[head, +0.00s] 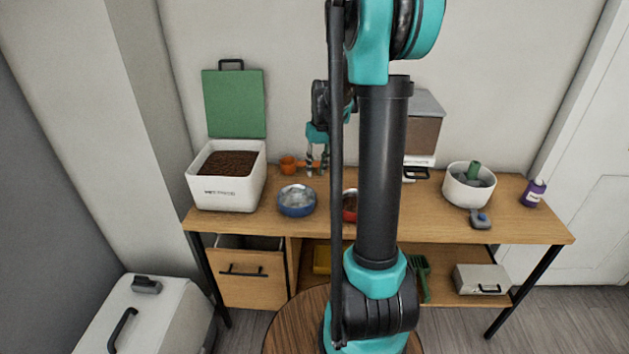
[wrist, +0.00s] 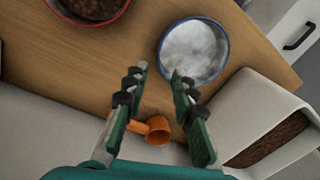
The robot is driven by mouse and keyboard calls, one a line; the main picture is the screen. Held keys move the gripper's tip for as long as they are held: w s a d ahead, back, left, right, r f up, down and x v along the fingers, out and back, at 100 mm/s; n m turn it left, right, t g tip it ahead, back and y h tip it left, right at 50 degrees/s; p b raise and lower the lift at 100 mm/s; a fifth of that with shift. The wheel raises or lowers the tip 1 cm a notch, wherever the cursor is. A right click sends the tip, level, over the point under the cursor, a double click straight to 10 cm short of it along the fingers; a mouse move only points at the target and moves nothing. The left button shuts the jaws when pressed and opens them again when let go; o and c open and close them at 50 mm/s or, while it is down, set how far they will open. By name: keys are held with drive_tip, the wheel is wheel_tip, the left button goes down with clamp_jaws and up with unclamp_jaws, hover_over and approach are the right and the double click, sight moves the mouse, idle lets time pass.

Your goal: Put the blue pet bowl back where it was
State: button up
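The blue pet bowl (head: 297,201) stands on the wooden table, to the right of the white food bin. Its inside looks pale and greyish, and it also shows in the wrist view (wrist: 193,52) with a blue rim. My gripper (head: 317,174) is open and empty, behind the bowl near the wall in the head view. In the wrist view my gripper (wrist: 160,80) has its fingers apart, with their tips just short of the bowl. A red bowl (wrist: 92,8) with brown food is beside it, mostly hidden behind my arm in the head view (head: 349,206).
An orange scoop (wrist: 150,128) lies near my fingers. The white food bin (head: 222,188) with its green lid raised stands left. A white pot (head: 468,186), a grey-blue tool (head: 480,219) and a purple bottle (head: 534,193) are right. Bare table (head: 250,222) lies in front of the bowl.

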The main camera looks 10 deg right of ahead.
drive_tip(key=s+a+f+t, duration=0.1)
drive_tip(key=s+f+t, duration=0.1)
drive_tip(key=s, duration=0.9)
drive_tip(key=s+a+f+t+h, duration=0.1)
drive_tip(key=s+a+f+t, duration=0.1)
drive_tip(key=s, duration=1)
drive_tip(key=shift+f+m, duration=0.3)
drive_tip(key=shift+f, duration=0.4)
